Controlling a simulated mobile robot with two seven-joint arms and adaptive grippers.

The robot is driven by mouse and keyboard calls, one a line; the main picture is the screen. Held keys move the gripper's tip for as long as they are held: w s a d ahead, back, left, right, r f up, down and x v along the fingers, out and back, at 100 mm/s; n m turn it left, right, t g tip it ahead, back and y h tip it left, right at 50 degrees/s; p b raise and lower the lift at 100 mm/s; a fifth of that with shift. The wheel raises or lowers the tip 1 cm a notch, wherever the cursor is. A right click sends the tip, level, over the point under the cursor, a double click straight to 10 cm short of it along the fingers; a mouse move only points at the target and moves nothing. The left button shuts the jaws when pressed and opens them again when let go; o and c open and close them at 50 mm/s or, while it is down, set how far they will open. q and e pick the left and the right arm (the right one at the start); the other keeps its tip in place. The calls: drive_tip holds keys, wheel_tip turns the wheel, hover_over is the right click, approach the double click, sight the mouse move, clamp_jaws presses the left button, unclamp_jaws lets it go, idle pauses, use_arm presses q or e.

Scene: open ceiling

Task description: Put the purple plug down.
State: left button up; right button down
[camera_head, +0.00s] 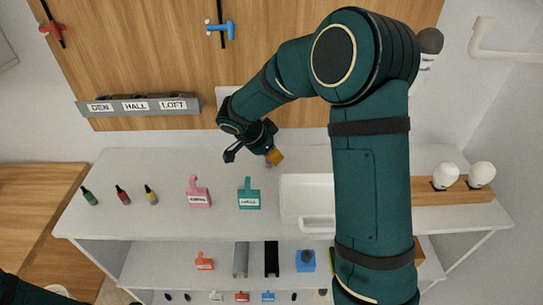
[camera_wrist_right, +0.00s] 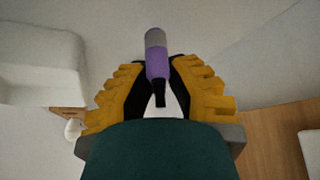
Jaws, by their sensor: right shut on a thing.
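The purple plug (camera_wrist_right: 158,62) has a grey end and a black tip. In the right wrist view it sits between the yellow fingers of my right gripper (camera_wrist_right: 160,85), which is shut on it. In the head view my right gripper (camera_head: 273,156) is over the back middle of the white tabletop (camera_head: 150,170), left of a white tray. The plug is mostly hidden there, and I cannot tell its height above the surface. My left gripper is not in view.
Green, red and yellow plugs (camera_head: 122,195) stand at the left of the tabletop. A pink tagged holder (camera_head: 198,192) and a teal one (camera_head: 248,194) stand near the middle. The white tray (camera_head: 305,197) is to the right. Bare tabletop lies behind the holders.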

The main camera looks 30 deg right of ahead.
drive_tip(key=shift+f, duration=0.2)
drive_tip(key=shift+f, duration=0.1)
drive_tip(key=c, duration=1)
unclamp_jaws()
drive_tip(key=shift+a+r, duration=0.1)
drive_tip(key=shift+r, duration=0.25)
drive_tip(key=p+v, duration=0.1)
drive_tip(key=v, duration=1)
drive_tip(key=shift+a+r+p, duration=0.2)
drive_tip(key=shift+r+p, duration=0.05)
drive_tip(key=shift+p, duration=0.05)
